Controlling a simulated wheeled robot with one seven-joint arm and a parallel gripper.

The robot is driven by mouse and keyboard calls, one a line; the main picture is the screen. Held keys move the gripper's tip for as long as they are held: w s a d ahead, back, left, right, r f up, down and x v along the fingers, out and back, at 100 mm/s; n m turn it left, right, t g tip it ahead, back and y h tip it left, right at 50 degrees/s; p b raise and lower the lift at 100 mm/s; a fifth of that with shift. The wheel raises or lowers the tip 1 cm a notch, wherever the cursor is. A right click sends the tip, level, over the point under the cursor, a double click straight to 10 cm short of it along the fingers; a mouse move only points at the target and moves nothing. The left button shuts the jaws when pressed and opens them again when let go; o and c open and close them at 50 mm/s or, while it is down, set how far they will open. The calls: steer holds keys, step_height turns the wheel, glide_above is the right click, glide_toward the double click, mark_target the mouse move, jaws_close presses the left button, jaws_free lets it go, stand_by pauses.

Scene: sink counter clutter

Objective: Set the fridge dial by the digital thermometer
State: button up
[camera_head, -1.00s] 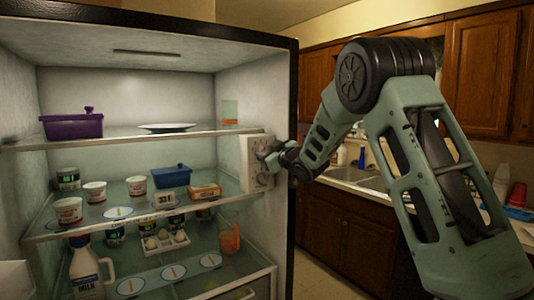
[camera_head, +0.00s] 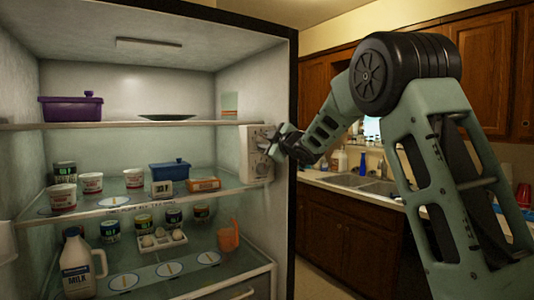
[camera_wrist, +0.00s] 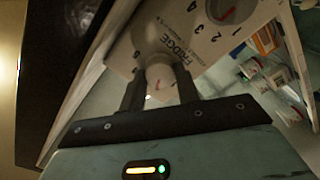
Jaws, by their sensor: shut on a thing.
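The white control panel (camera_head: 248,150) is on the fridge's right inner wall; the wrist view shows it close up (camera_wrist: 205,45), with the word FRIDGE and numbers. My gripper (camera_head: 264,146) reaches it from the right. In the wrist view my gripper (camera_wrist: 160,88) is shut on a pale round dial knob (camera_wrist: 160,72) beside the word FRIDGE. A second dial (camera_wrist: 230,8) with numbers around it is at the upper edge. The held dial's setting is hidden. The digital thermometer (camera_head: 161,188), a small white box, stands on the middle shelf; its digits are too small to read surely.
A purple container (camera_head: 70,108) and green plate (camera_head: 167,117) are on the top shelf. Tubs, a blue container (camera_head: 169,171) and an orange box (camera_head: 204,184) share the middle shelf. Milk (camera_head: 77,265), eggs and an orange jug (camera_head: 228,236) stand below.

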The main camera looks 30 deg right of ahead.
steer(key=shift+f+n+b, duration=0.1)
steer(key=shift+n+b, duration=0.8)
steer(key=shift+n, duration=0.1)
steer(key=o, duration=1)
steer(key=s+b, duration=0.1)
steer(key=s, duration=0.4)
steer(key=s+b, duration=0.2)
steer(key=s, duration=0.4)
steer(key=s+b, duration=0.1)
steer(key=s, duration=0.5)
steer(key=shift+s+d, duration=0.25)
steer(key=shift+d, duration=0.05)
